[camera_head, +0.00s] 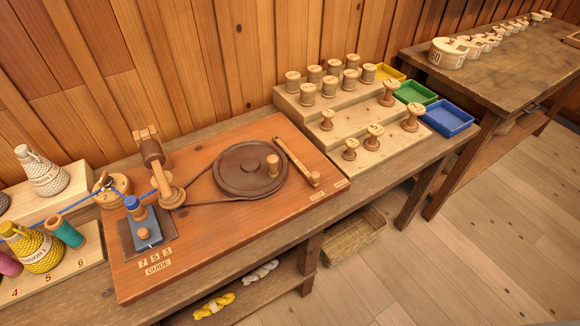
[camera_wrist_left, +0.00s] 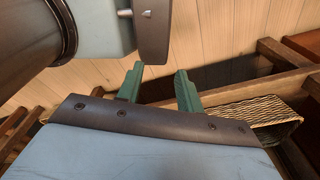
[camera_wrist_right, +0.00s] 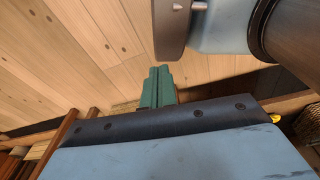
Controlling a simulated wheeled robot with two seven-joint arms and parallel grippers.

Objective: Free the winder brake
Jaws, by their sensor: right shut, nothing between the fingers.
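The winder board (camera_head: 220,225) is a reddish-brown panel on the bench. It carries a dark round wheel (camera_head: 235,178) with a wooden crank knob (camera_head: 272,165) and a belt running left to the spindle (camera_head: 170,190). A thin wooden bar (camera_head: 295,160), which looks like the brake lever, lies right of the wheel with a small peg (camera_head: 314,178) at its near end. I cannot tell whether it touches the wheel. My left gripper (camera_wrist_left: 158,85) is open and empty. My right gripper (camera_wrist_right: 158,85) is shut and empty. Neither gripper shows in the head view.
A blue guide block (camera_head: 145,228) with a blue-topped peg stands at the board's left. Thread cones (camera_head: 35,250) stand further left. Stepped racks of wooden spools (camera_head: 345,115) and yellow, green and blue trays (camera_head: 447,118) are on the right. A wicker basket (camera_head: 350,232) sits below.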

